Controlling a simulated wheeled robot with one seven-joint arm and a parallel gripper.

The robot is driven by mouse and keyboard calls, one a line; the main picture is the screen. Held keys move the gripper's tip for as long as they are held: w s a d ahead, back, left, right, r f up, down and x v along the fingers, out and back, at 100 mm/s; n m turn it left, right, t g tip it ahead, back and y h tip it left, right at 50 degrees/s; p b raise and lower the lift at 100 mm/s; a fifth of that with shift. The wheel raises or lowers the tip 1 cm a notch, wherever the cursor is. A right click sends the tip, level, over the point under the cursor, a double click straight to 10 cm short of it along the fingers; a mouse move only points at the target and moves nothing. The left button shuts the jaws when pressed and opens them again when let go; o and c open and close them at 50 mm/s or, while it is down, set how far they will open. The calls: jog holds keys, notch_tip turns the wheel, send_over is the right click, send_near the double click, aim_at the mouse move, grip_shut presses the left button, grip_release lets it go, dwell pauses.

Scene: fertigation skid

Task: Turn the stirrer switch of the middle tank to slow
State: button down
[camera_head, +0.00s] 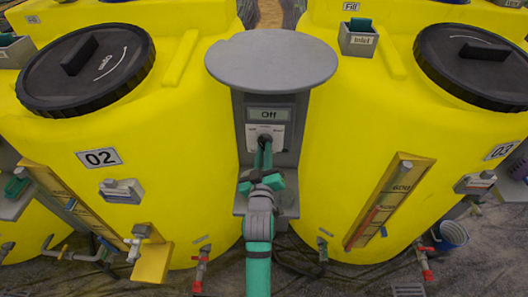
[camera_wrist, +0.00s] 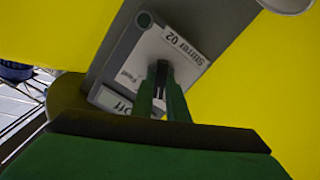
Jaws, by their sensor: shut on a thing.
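The stirrer switch box (camera_head: 300,200) stands between the yellow tanks marked 02 (camera_head: 200,190) and 03 (camera_head: 340,140). Its display (camera_head: 269,114) reads "Off". Below the display is a pale switch plate (camera_head: 277,141) with a dark knob (camera_wrist: 161,67); in the wrist view the plate carries the label "Stirrer 02" (camera_wrist: 183,45). My gripper (camera_head: 265,148) reaches up to the plate. Its two green fingers (camera_wrist: 160,88) are shut on the knob, one on each side. The fingers hide much of the knob, and its pointer position cannot be read.
A round grey cover (camera_head: 271,60) overhangs the switch box just above my gripper. Yellow level gauges (camera_head: 390,203) and red-handled valves (camera_head: 201,260) stand out from the tank fronts. A blue bucket (camera_head: 452,234) sits on the floor at the right.

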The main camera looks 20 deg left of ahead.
jog(key=m, duration=0.5)
jog(key=shift+a+m, duration=0.1)
jog(key=shift+m, duration=0.2)
dwell(0.4)
jog(key=c, duration=1.7)
grip_release()
jog(key=shift+c, duration=0.2)
jog(key=v, duration=1)
jog(key=shift+s, duration=0.35)
